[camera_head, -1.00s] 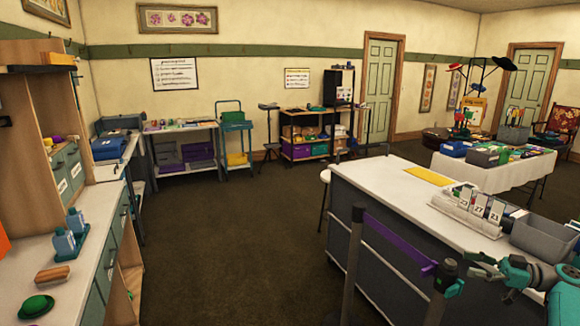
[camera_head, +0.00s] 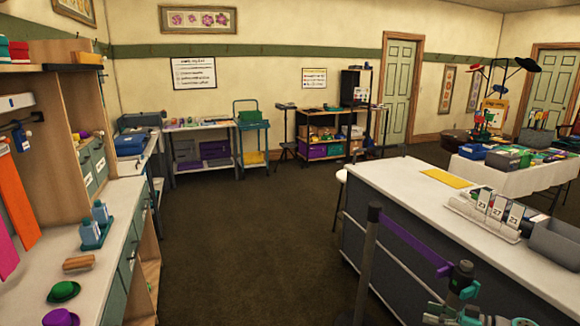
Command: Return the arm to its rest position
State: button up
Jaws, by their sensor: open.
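My gripper (camera_head: 446,313) shows only in part at the bottom right edge of the head view, as dark and teal pieces low beside a stanchion post. It is open, and I see nothing held in it. Most of my arm is cut off below the picture, so its full pose is hidden.
A white-topped counter (camera_head: 400,183) stands at right with number cards (camera_head: 497,210) and a grey bin (camera_head: 556,245). A stanchion with a purple belt (camera_head: 415,243) stands before it. The brown floor (camera_head: 240,240) between is clear.

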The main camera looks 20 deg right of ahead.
jog(key=s+a+f+m+g+h, duration=0.1)
jog(key=s+a+f+m+h, duration=0.1)
jog(key=a+f, duration=0.75)
jog(key=s+a+f+m+g+h, duration=0.1)
jog(key=s+a+f+m+h, duration=0.15)
jog(key=a+f, duration=0.7)
jog(key=s+a+f+m+h, duration=0.2)
jog(key=s+a+f+h, duration=0.35)
jog(key=s+a, duration=0.7)
jog(key=s+a+r+h, duration=0.1)
jog(key=s+a+r, duration=0.15)
jog(key=s, duration=0.55)
jog(key=s+a+r, duration=0.2)
jog(key=s+r, duration=0.1)
jog(key=s, duration=0.5)
jog(key=s+a+r+t, duration=0.1)
jog(key=s+r, duration=0.3)
jog(key=r, duration=0.3)
jog(key=s+a+r+n+t, duration=0.1)
jog(key=s+r, duration=0.3)
jog(key=r, duration=0.4)
jog(key=s+a+r+n+t+y, duration=0.1)
jog(key=s+r, duration=0.3)
jog(key=r, duration=0.4)
jog(key=shift+r+t, duration=0.25)
jog(key=shift+t, duration=0.45)
